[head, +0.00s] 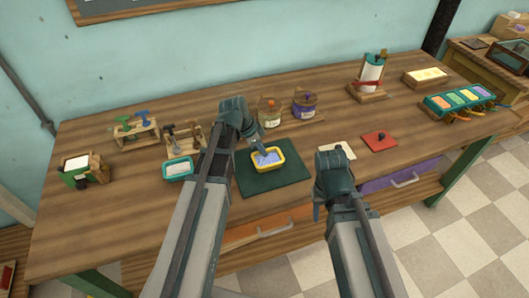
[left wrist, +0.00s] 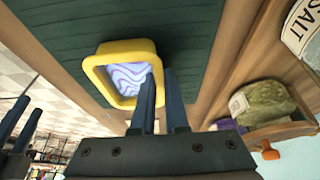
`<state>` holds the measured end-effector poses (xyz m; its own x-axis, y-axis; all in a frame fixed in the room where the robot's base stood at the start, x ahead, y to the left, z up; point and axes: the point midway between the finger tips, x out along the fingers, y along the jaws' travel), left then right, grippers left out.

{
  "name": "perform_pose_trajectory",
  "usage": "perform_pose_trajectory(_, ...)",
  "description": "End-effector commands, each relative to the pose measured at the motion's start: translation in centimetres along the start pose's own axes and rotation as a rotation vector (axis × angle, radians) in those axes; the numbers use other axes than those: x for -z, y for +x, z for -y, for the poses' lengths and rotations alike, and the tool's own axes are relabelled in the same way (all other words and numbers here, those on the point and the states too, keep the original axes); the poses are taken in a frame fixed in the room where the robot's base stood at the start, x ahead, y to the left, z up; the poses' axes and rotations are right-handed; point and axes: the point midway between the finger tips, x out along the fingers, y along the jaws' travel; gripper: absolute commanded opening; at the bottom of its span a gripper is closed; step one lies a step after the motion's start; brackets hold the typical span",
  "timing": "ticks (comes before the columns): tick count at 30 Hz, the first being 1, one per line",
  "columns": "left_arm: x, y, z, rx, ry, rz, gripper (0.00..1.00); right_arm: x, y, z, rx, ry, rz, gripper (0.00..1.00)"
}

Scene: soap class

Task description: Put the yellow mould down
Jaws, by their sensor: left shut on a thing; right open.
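The yellow mould (head: 281,154) shows over the dark green mat (head: 256,187) in the head view, filled with white and bluish-purple swirls. In the left wrist view the mould (left wrist: 97,80) fills the upper left, with the green mat (left wrist: 190,25) behind it. My left gripper (head: 261,147) is shut on the mould's near wall; its fingers (left wrist: 160,95) straddle that rim. I cannot tell whether the mould touches the mat or hangs just above it. My right gripper (head: 318,207) is open and empty at the table's front edge.
A teal mould (head: 178,169) stands left of the mat. Two jars (head: 269,112) (head: 304,103) stand behind it. A cream card (head: 338,151) and a red board (head: 379,141) lie to its right. Tool racks (head: 135,128) stand at the back left. The mat's right part is bare.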

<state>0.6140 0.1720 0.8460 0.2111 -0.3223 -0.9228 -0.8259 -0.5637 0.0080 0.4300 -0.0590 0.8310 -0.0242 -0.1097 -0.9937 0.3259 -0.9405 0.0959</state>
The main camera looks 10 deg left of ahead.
Motion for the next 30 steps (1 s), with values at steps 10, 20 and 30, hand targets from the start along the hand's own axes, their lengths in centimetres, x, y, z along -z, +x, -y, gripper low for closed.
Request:
perform_pose_trajectory(10, -0.1, 0.2, 0.0, 0.000, 0.000, 0.000, 0.42, 0.0, 0.2, 0.0, 0.000, 0.000, 0.000, 0.46)
perform_pose_trajectory(20, 0.0, 0.1, 0.0, 0.000, 0.000, 0.000, 0.42, 0.0, 0.1, 0.0, 0.000, 0.000, 0.000, 0.46)
perform_pose_trajectory(30, 0.2, -2.4, -0.1, 0.000, -0.001, 0.000, 0.42, -0.1, -2.3, -0.2, 0.000, 0.000, 0.000, 0.46)
